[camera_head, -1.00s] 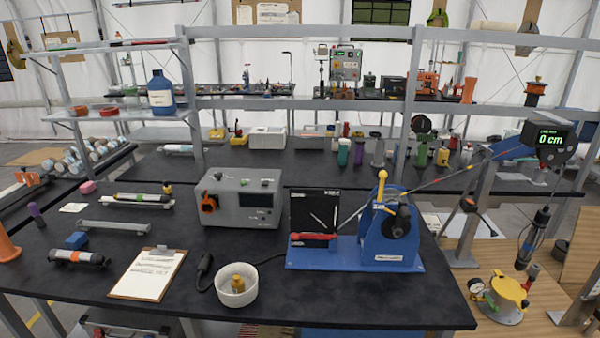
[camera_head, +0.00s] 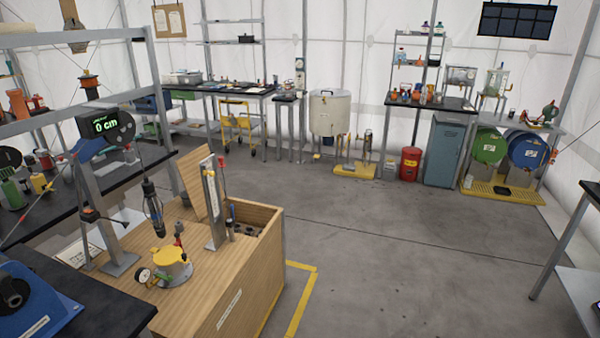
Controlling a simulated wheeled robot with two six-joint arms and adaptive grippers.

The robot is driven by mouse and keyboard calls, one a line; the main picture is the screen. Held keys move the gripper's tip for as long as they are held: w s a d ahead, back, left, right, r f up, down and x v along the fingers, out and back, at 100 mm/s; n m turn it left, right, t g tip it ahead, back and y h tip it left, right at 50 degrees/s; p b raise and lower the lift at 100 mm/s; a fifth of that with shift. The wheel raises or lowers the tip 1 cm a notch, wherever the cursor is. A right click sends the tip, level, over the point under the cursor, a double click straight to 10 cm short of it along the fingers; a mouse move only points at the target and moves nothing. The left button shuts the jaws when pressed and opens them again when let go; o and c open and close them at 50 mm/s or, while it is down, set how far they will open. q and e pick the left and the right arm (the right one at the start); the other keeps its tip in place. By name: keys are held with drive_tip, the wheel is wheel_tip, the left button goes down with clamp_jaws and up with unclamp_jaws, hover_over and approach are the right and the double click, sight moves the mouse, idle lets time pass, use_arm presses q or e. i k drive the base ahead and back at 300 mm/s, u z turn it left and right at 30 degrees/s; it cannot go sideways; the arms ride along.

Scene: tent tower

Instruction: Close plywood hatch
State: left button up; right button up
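A plywood panel (camera_head: 192,184), which looks like the hatch, stands tilted up on top of a large plywood box (camera_head: 245,285) at the lower left. Beside it the box top has an opening (camera_head: 258,222) with dark items inside. A grey upright gauge stand (camera_head: 213,205) stands just right of the panel and hides part of it. Neither of my grippers is in view.
A yellow-topped device (camera_head: 172,265) with a dial sits on the box top. A black hanging tool (camera_head: 152,205) is above it. A black table (camera_head: 100,300) with a blue machine is at lower left. Grey floor (camera_head: 400,260) is clear to the right.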

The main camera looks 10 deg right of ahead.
sight(189, 166)
drive_tip(key=z, duration=0.7)
drive_tip(key=i, duration=6.15)
drive_tip(key=u, duration=2.9)
drive_tip(key=i, duration=3.65)
drive_tip(key=u, duration=0.1)
